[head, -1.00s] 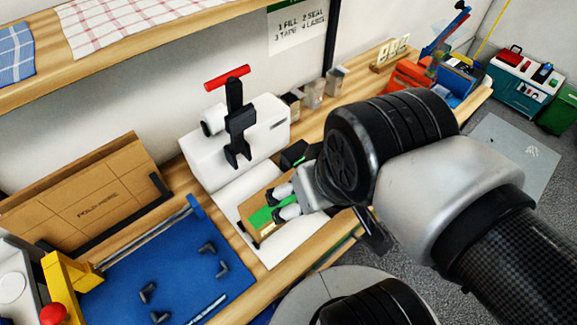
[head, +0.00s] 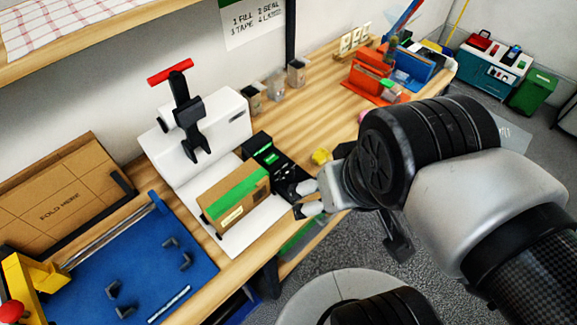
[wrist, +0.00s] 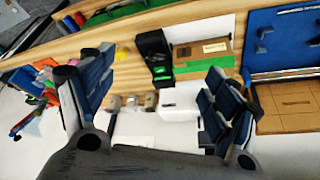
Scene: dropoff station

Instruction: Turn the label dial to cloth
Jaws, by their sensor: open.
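A black device with green parts (head: 275,160), which looks like the label unit, stands on the bench just right of a cardboard box. It also shows in the wrist view (wrist: 153,52), between the fingers. No dial or its setting can be made out for certain. The cardboard box (head: 222,205) has a green strip on top and a pale label on its side. It rests on the white plate of the press. My gripper (head: 308,198) is open and empty, over the bench by the device's front end. In the wrist view the fingers (wrist: 160,65) are wide apart.
The white press (head: 215,130) with a red handle stands behind the box. A blue mat (head: 150,265) lies to the left. Small cups (head: 275,88), a yellow object (head: 321,155) and an orange holder (head: 368,75) stand to the right. The bench between them has free room.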

